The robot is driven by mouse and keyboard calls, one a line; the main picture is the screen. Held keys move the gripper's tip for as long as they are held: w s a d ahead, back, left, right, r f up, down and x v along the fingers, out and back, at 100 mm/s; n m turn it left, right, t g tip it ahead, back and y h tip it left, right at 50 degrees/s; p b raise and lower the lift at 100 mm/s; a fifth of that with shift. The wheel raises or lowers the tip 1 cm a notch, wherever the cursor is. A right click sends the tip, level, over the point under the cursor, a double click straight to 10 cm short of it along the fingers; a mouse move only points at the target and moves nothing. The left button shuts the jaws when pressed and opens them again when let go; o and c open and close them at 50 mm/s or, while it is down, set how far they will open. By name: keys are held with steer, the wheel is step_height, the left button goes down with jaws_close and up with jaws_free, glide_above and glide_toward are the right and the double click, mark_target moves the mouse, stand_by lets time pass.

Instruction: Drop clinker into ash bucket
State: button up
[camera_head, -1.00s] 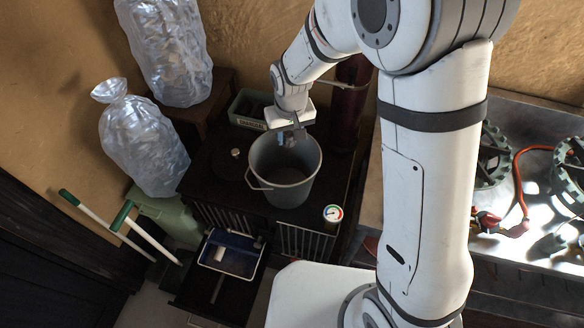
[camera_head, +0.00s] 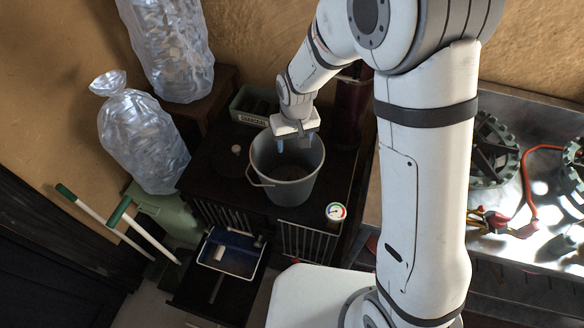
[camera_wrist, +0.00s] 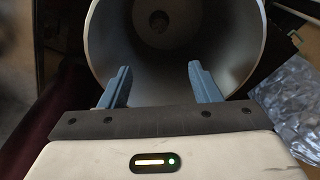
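The ash bucket (camera_head: 283,188) is a grey pail with a wire handle, standing upright on the dark stove top. My gripper (camera_head: 295,144) is over the bucket's mouth, pointing down, with its blue-grey fingers apart. In the wrist view, the fingers (camera_wrist: 159,88) are wide apart with nothing between them, and the bucket's round inner wall (camera_wrist: 225,50) lies beyond. A small dark lump, probably the clinker (camera_wrist: 160,20), shows on the bucket floor. In the head view the bucket's inside is too shaded to make out the lump.
A green charcoal box (camera_head: 252,106) stands behind the bucket, and a gauge (camera_head: 335,212) is at its front right. Bags of clear lumps (camera_head: 140,135) are at the left. Burners (camera_head: 492,150) are at the right.

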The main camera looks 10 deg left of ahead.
steer(key=shift+o, duration=0.2)
step_height(320, 180, up, 8)
steer(key=shift+s+d+b, duration=0.3)
steer(key=shift+s+b, duration=0.1)
steer(key=shift+s, duration=0.05)
stand_by(0.3)
steer(key=s+d+r+m, duration=0.1)
steer(key=s+d+r, duration=0.2)
steer(key=s+d, duration=0.2)
steer(key=s+d+r+m+t, duration=0.1)
steer(key=s+d+r+m, duration=0.1)
steer(key=s+d, duration=0.3)
steer(key=s+d+r+m, duration=0.2)
steer(key=s+d+r, duration=0.2)
steer(key=d, duration=0.8)
steer(key=shift+s+r+t+h, duration=0.3)
steer(key=shift+s+r+t, duration=0.1)
steer(key=shift+s, duration=0.55)
steer(key=shift+d, duration=0.1)
